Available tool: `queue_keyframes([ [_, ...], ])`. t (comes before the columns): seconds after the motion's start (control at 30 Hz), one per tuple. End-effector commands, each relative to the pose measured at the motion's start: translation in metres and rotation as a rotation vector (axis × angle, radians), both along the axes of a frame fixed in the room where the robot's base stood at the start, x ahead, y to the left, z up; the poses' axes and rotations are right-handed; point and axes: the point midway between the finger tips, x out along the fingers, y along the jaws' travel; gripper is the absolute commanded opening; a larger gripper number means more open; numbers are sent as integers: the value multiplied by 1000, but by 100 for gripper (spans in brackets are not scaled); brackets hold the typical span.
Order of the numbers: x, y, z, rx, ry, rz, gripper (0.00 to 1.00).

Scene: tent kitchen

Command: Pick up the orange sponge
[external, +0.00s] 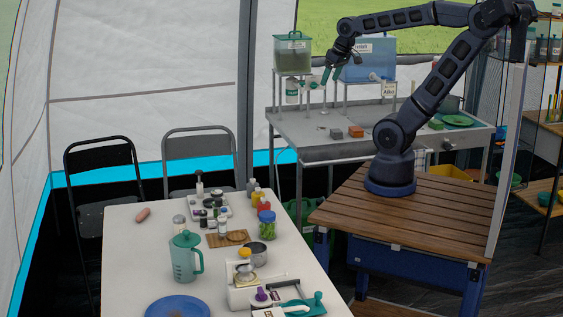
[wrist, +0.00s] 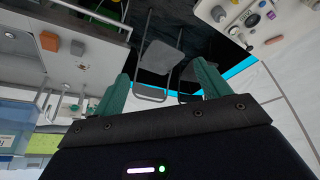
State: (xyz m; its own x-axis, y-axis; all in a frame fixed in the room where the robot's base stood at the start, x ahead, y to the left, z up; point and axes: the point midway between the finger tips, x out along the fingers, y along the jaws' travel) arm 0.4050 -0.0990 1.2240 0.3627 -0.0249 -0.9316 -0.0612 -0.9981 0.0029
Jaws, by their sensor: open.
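The orange sponge (external: 356,131) is a small orange block on the grey metal counter (external: 300,122). It also shows at the upper left of the wrist view (wrist: 49,41), outside the span of the fingers. My gripper (external: 331,76) is raised above the counter near the back shelf, up and to the left of the sponge in the external view. Its two green fingers stand wide apart with nothing between them in the wrist view (wrist: 160,72).
A grey block (external: 336,133) lies beside the sponge. A green-lidded container (external: 293,54) and a blue water tank (external: 368,62) stand on raised shelves close to my gripper. A green plate (external: 458,120) is at the counter's right. A cluttered white table (external: 125,255) stands in front.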

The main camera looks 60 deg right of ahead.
Motion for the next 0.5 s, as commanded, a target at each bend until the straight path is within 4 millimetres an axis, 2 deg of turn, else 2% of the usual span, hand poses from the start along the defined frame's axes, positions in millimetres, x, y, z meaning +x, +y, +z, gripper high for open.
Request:
queue_keyframes([
  [0.2,43,-45,-9,5,57,-114,75],
  [0.37,70,-84,-21,14,96,-194,75],
  [0.5,89,-122,-34,24,128,-264,75],
])
